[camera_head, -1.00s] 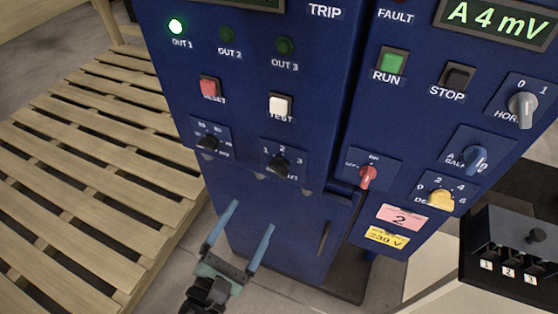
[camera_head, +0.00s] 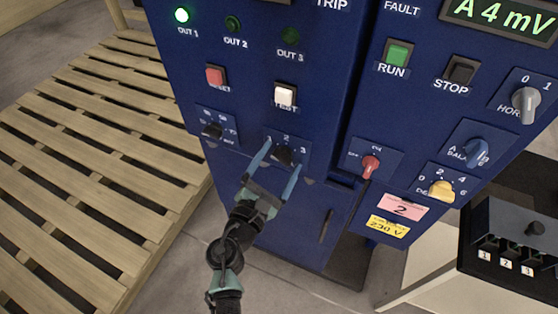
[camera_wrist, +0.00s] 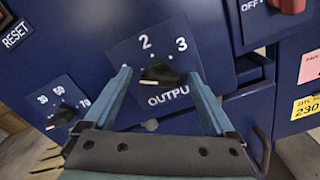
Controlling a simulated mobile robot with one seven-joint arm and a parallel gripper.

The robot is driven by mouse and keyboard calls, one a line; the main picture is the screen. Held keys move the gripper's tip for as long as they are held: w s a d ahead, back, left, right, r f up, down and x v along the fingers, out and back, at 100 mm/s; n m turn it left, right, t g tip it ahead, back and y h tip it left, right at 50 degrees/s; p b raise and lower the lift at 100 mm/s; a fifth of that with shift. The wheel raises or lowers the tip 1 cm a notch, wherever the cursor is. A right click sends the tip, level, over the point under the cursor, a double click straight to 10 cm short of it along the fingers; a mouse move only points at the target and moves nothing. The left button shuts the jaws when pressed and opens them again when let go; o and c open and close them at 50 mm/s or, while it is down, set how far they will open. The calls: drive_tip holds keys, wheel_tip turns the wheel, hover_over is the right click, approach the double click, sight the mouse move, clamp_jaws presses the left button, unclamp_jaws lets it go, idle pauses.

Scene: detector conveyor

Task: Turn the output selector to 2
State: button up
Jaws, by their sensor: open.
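The output selector is a black knob (camera_head: 284,157) on a blue plate with the marks 1, 2 and 3, low on the left cabinet. It also shows in the wrist view (camera_wrist: 160,74), above the word OUTPUT, with the marks 2 and 3 visible. The mark 1 is hidden there behind my left finger. My gripper (camera_head: 281,158) is open, with one blue finger on each side of the knob; contact cannot be told. The OUT 1 lamp (camera_head: 182,15) is lit green; OUT 2 (camera_head: 232,23) and OUT 3 (camera_head: 289,36) are dark.
Another black knob (camera_head: 211,131) sits left of the selector, and a red knob (camera_head: 370,166) to its right. The red RESET button (camera_head: 216,76) and white TEST button (camera_head: 285,96) are above. A wooden pallet (camera_head: 95,150) lies left on the floor.

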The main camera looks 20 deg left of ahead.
drive_tip(key=c, duration=1.4)
drive_tip(key=shift+f+b, duration=0.1)
drive_tip(key=shift+b, duration=0.2)
drive_tip(key=shift+f+m+b, duration=0.1)
drive_tip(key=shift+m+b, duration=0.4)
drive_tip(key=shift+m, duration=0.2)
drive_tip(key=m+b, duration=0.6)
drive_tip(key=m, duration=0.1)
drive_tip(key=shift+m+b, duration=0.3)
drive_tip(key=shift+b, duration=0.05)
drive_tip(key=shift+m+b, duration=0.95)
drive_tip(key=shift+m, duration=0.35)
